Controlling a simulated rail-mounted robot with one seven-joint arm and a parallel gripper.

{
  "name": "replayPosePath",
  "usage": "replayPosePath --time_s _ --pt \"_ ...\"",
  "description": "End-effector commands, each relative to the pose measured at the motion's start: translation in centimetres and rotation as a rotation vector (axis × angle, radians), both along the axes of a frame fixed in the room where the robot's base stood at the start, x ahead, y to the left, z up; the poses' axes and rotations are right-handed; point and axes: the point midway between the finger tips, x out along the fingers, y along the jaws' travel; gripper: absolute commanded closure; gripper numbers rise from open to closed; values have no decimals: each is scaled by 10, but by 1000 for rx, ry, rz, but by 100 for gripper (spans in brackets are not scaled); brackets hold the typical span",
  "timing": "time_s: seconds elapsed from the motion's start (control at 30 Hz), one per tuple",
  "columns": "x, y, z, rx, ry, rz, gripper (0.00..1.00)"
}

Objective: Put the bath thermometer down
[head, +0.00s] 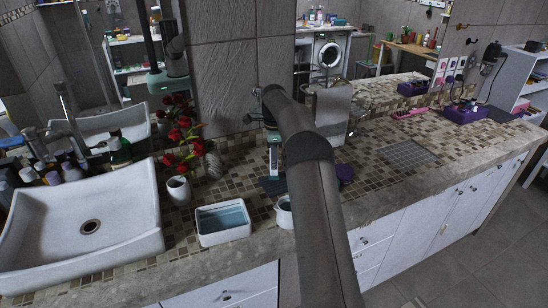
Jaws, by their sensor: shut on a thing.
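My gripper (274,166) is in the middle of the head view, pointing down over the tiled counter (240,182), just behind my own arm. It is shut on the bath thermometer, which is too small and dark here to make out its outline. A dark flat patch (272,186) lies on the counter under the fingers. I cannot tell whether the thermometer touches it. A white rectangular tub (222,238) with bluish water stands to the front left of the gripper.
A white cup (179,191) and a vase of red flowers (208,160) stand left of the gripper. A small white pot (284,213) is partly behind my arm. A white basin (85,260) fills the left. A grey tile patch (408,153) lies clear on the right.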

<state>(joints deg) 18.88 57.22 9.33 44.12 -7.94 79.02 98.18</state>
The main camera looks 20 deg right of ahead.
Motion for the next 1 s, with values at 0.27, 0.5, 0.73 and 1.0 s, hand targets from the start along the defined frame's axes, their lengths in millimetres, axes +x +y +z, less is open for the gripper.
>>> replayPosePath --time_s 0.27,0.5,0.73,1.0 --pt "-1 0 -29 0 1 0 100" --pt "-1 0 -32 -1 1 0 100" --pt "-1 0 -33 0 2 0 68" --pt "-1 0 -28 0 0 0 68"
